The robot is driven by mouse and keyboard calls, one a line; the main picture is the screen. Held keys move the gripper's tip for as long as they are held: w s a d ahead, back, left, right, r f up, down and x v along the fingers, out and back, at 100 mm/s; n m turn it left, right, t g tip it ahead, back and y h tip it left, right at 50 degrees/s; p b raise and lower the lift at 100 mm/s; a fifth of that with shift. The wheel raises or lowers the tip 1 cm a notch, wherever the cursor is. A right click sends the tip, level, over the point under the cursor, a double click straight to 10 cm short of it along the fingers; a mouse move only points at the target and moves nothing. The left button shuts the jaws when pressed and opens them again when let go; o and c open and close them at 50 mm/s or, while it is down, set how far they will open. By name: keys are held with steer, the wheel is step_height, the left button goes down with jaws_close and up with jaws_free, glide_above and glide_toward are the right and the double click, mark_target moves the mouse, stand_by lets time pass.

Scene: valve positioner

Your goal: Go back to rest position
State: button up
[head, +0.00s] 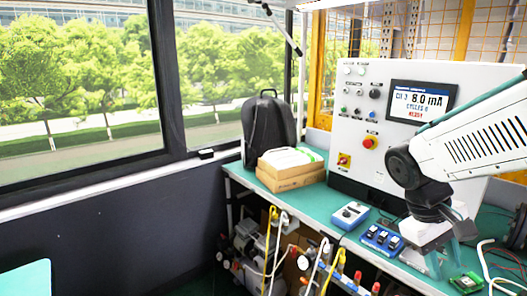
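My arm comes in from the right edge, white with a dark joint. My gripper (438,262) points down over the front right part of the teal bench (335,207). Its fingers are small and partly merge with the things behind, so I cannot tell whether they are open or shut. I see no object clearly held in it. The control panel (362,150) stands behind, with knobs, buttons and a screen (422,100) that reads 8.0 mA. The arm covers the panel's right part.
On the bench are cardboard boxes (291,180), a black backpack (269,128), a blue-grey box with a knob (350,215), a blue switch block (382,240) and a green circuit board (466,282). Cables hang from the front edge. A teal surface (27,280) shows lower left.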

steer(key=s+a+r+m+t+y, duration=0.2)
steer(key=s+a+r+t+y, duration=0.1)
steer(key=s+a, duration=0.5)
steer(key=shift+s+a+r+t+y, duration=0.2)
steer(key=shift+s+r+t+y, duration=0.2)
steer(key=shift+s+r+y, duration=0.5)
